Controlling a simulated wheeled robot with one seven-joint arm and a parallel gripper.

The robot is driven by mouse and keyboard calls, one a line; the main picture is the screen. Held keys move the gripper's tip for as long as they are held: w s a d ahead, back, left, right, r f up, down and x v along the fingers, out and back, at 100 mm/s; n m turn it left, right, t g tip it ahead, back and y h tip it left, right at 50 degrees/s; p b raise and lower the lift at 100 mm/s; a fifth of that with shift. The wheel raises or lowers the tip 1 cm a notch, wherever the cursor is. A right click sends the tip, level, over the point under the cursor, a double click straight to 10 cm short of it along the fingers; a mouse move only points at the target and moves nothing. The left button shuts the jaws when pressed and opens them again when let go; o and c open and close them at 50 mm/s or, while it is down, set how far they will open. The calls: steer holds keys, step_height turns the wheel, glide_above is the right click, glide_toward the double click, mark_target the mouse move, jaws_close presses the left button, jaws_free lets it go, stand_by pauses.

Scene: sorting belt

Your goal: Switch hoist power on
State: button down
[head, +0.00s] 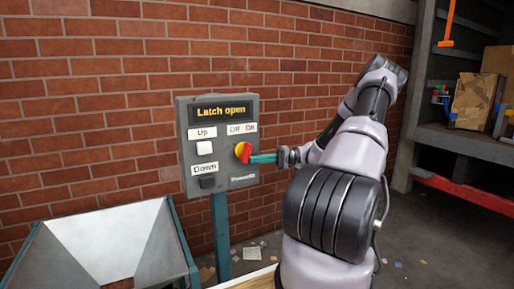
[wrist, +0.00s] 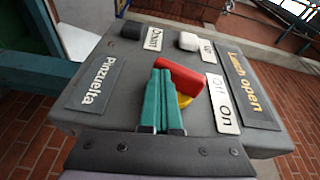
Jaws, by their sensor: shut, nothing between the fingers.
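The grey control panel (head: 218,143) stands on a teal post before the brick wall. Its display (head: 220,112) reads "Latch open". The red and yellow rotary switch (head: 243,152) sits below the "Off" and "On" labels; its red handle also shows in the wrist view (wrist: 179,78). I cannot tell which label it points to. My gripper (head: 254,159) reaches in from the right, its teal fingers shut and empty. In the wrist view the fingertips (wrist: 161,76) are right beside the red handle; I cannot tell if they touch. They partly hide the yellow base (wrist: 184,99).
A white "Up" button (head: 204,147) and a dark "Down" button (head: 207,182) are on the panel's left side. A metal hopper (head: 70,250) stands at lower left. A shelf (head: 465,140) with boxes is at right. Litter lies on the floor.

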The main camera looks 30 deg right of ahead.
steer(key=shift+a+f+y, duration=0.1)
steer(key=shift+f+y, duration=0.05)
steer(key=shift+y, duration=0.15)
steer(key=shift+a+f, duration=0.2)
stand_by(1.3)
stand_by(0.9)
